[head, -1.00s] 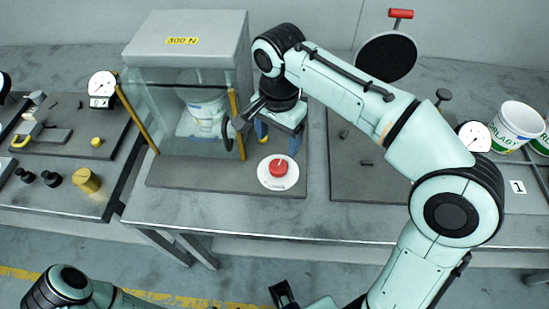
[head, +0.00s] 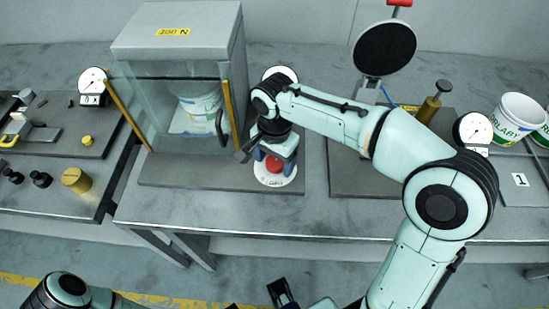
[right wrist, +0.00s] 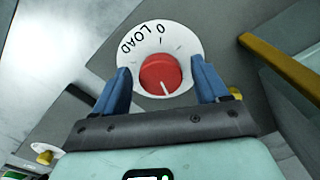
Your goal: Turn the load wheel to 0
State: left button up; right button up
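The load wheel is a red round knob (head: 275,164) on a white dial (head: 273,181) at the front right of the 300 N test cabinet. In the right wrist view the knob (right wrist: 160,74) carries a white pointer line toward the gripper's palm, roughly opposite the 0 printed on the dial (right wrist: 190,38). My right gripper (right wrist: 160,70) is open, its blue fingers on either side of the knob with a visible gap each side. It also shows over the dial in the head view (head: 274,160).
The glass-sided cabinet (head: 180,38), holding a white tub (head: 200,103), stands left of the wheel. A gauge (head: 280,73) is behind my right arm. Another station with a black disc (head: 384,48) stands right. The table front (head: 240,214) is clear.

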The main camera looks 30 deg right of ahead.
jog(key=c, duration=0.9)
